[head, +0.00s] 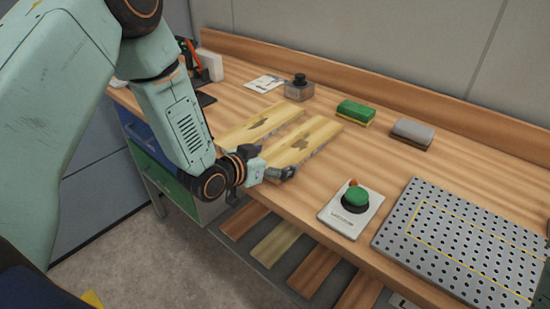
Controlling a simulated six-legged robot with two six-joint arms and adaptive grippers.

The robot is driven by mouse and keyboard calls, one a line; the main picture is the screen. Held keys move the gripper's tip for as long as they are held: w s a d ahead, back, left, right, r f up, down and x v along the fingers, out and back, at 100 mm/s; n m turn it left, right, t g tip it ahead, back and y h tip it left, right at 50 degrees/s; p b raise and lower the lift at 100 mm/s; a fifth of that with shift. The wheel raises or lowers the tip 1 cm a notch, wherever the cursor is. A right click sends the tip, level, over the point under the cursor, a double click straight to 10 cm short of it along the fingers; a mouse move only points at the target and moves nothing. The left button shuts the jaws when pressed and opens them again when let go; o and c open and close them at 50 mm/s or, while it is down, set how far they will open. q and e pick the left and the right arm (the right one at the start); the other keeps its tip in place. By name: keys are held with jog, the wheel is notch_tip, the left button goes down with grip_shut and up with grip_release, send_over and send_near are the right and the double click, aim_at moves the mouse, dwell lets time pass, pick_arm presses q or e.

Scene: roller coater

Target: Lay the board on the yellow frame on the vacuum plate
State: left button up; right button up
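My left gripper (283,174) is at the near end of the right board, by the bench's front edge. Its fingers are small and dark here, and I cannot tell whether they are open or closed on the board. The perforated grey vacuum plate (405,238) lies at the right, with a thin yellow frame (418,206) marked on it. The plate's top is bare. My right gripper is not in view.
A green-and-yellow sponge (355,112), a grey block (412,132) and a dark-knobbed grey object (299,88) stand behind. More boards (283,248) lie on a shelf below.

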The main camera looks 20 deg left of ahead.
pick_arm(q)
jog(key=shift+d+r, duration=0.1)
jog(key=shift+d, duration=0.1)
jog(key=shift+s+a+r, duration=0.1)
jog(key=shift+s+a, duration=0.2)
jog(key=p+v, duration=0.1)
jog(key=v, duration=0.5)
jog(key=shift+s+r, duration=0.25)
jog(key=shift+p+v, duration=1.15)
jog(key=shift+v, duration=1.15)
